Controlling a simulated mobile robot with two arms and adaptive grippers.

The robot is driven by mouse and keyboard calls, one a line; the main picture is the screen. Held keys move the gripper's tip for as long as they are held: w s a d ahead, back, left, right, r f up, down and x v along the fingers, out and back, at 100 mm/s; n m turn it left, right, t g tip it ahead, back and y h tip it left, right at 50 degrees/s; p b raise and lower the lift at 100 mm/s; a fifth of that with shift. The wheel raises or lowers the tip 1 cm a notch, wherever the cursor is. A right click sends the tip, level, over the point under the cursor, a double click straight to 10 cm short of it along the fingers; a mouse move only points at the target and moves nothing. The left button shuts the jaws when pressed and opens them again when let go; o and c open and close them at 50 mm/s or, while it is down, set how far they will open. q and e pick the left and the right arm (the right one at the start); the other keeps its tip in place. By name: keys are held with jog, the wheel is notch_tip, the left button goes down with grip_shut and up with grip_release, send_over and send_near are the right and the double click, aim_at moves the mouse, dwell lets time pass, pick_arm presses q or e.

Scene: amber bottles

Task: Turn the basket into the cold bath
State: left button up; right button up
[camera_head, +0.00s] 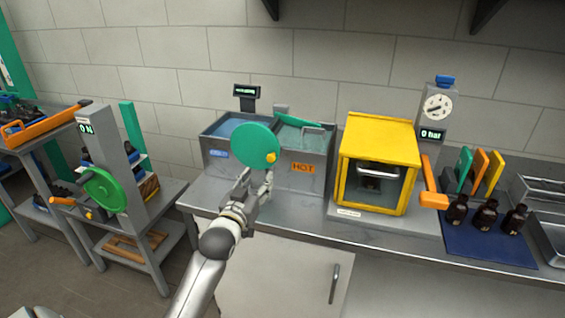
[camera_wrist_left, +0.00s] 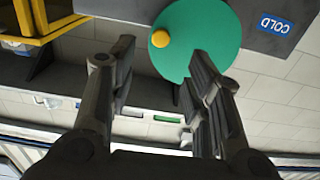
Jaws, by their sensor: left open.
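Two steel baths stand side by side on the counter in the head view, the cold bath (camera_head: 217,154) with a blue label on the left and the hot bath (camera_head: 303,168) with an orange HOT label on the right. A green disc (camera_head: 248,143) with an orange-yellow knob (camera_head: 271,157) is on their front. A green cover or basket part (camera_head: 303,124) lies over the hot bath; the basket itself I cannot make out. My left gripper (camera_head: 257,178) is open just in front of the disc. In the left wrist view, the knob (camera_wrist_left: 160,39) shows between its spread fingers (camera_wrist_left: 160,70), apart from them.
A yellow-framed chamber (camera_head: 376,130) with an orange lever (camera_head: 432,190) stands to the right. Several amber bottles (camera_head: 486,215) stand on a blue mat (camera_head: 480,244). A stand with a green handwheel (camera_head: 104,190) is at left. The counter front is clear.

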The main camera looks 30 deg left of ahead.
aim_at(270, 160)
pick_arm(q)
jog(key=p+x, duration=0.2)
jog(key=x, duration=0.8)
jog(key=shift+w+a, duration=0.1)
jog(key=shift+w, duration=0.25)
grip_shut()
